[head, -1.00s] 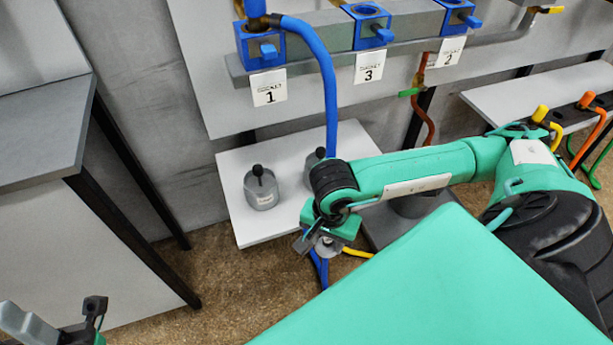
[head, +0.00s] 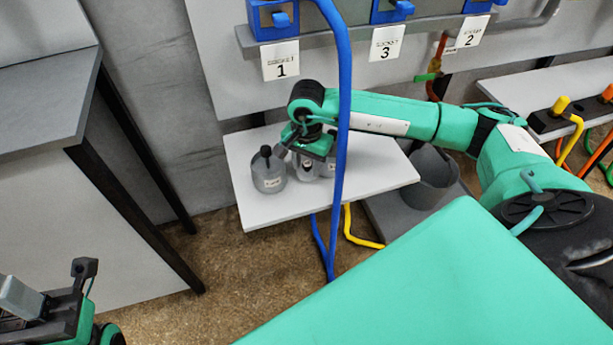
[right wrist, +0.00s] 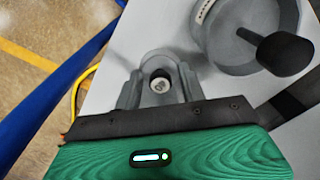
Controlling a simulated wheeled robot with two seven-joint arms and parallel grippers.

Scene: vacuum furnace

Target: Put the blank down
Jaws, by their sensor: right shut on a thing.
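A blue hose (head: 344,130) hangs in front. A grey bucket (head: 433,178) stands to the right. The shelf's front part is clear.

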